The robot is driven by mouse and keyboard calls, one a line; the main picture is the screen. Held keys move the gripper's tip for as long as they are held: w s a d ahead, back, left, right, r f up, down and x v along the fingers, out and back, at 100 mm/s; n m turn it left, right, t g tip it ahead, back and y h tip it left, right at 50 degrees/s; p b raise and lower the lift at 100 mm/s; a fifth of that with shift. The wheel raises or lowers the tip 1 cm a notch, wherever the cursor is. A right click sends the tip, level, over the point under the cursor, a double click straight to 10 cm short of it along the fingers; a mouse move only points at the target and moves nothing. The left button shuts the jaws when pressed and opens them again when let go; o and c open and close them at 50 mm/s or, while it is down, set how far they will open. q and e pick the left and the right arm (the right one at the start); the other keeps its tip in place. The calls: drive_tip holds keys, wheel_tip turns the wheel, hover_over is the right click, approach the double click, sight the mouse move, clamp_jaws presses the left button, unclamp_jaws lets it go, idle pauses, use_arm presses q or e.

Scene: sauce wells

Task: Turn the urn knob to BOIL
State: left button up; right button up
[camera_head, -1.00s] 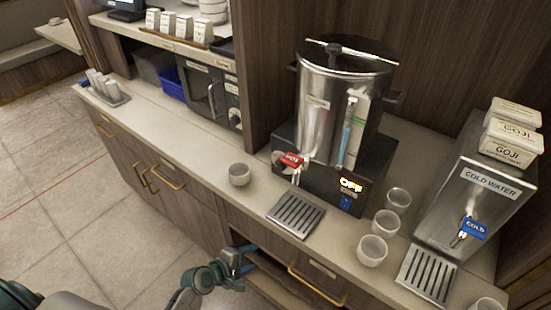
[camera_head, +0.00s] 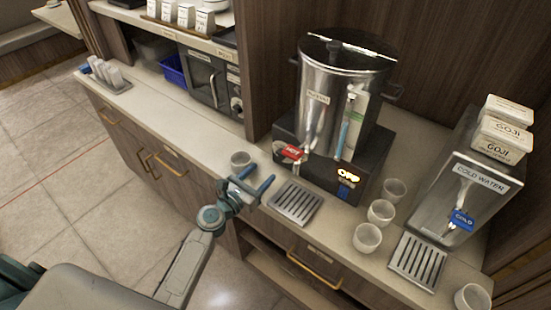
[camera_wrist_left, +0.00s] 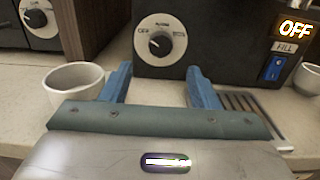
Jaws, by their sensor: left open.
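The urn (camera_head: 335,100) is a tall steel cylinder on a black base at the back of the counter, with a red HOT tap (camera_head: 292,152). The lit display reads OFF (camera_wrist_left: 295,28). My left gripper (camera_head: 256,184) is open and empty at the counter's front edge. In the left wrist view its blue fingers (camera_wrist_left: 158,86) point toward the base, below and short of the knob. My right gripper is out of view.
A cup (camera_head: 240,160) stands close to the left gripper, left of its fingers in the left wrist view. A drip tray (camera_head: 296,203) lies to the right. Several cups, a cold water dispenser (camera_head: 462,190) and a second drip tray (camera_head: 418,262) are farther right.

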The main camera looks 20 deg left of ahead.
sight(279, 157)
use_arm(q)
drive_tip(key=p+x, duration=0.1)
drive_tip(key=x, duration=0.7)
drive_tip(key=shift+d, duration=0.1)
drive_tip(key=shift+c, duration=0.2)
drive_tip(key=shift+f, duration=0.1)
drive_tip(key=c, duration=0.9)
